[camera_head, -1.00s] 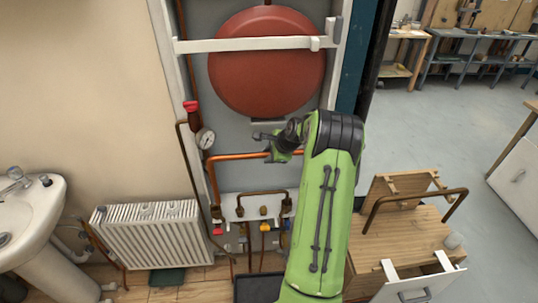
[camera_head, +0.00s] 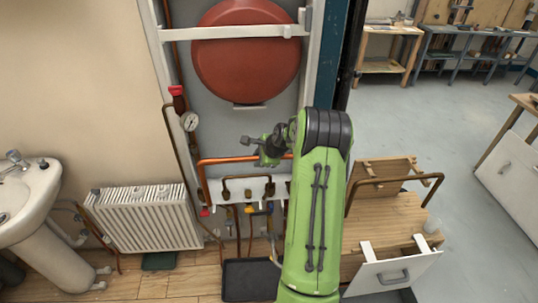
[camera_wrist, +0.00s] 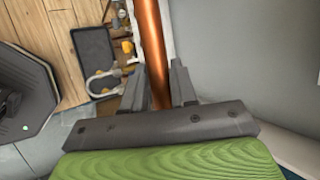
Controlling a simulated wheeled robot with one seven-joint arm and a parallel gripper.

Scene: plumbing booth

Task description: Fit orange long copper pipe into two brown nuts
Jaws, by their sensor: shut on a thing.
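The orange long copper pipe (camera_head: 228,160) runs roughly level in front of the wall panel in the head view. Its left end bends down toward the white manifold plate. My gripper (camera_head: 272,148) is shut on the pipe near its right part. In the wrist view, the orange pipe (camera_wrist: 153,50) lies between the two fingers (camera_wrist: 160,88). The right part of the pipe is hidden behind my green arm. The two brown nuts cannot be told apart clearly among the small fittings. I cannot tell whether the pipe's lower left end touches anything.
The white manifold plate (camera_head: 213,189) carries a smaller bent pipe and fittings. A red tank (camera_head: 246,52) and a gauge (camera_head: 190,121) are above. A black tray (camera_head: 247,280) is on the floor. A radiator (camera_head: 147,218) and sink stand left; a wooden cabinet (camera_head: 395,222) stands right.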

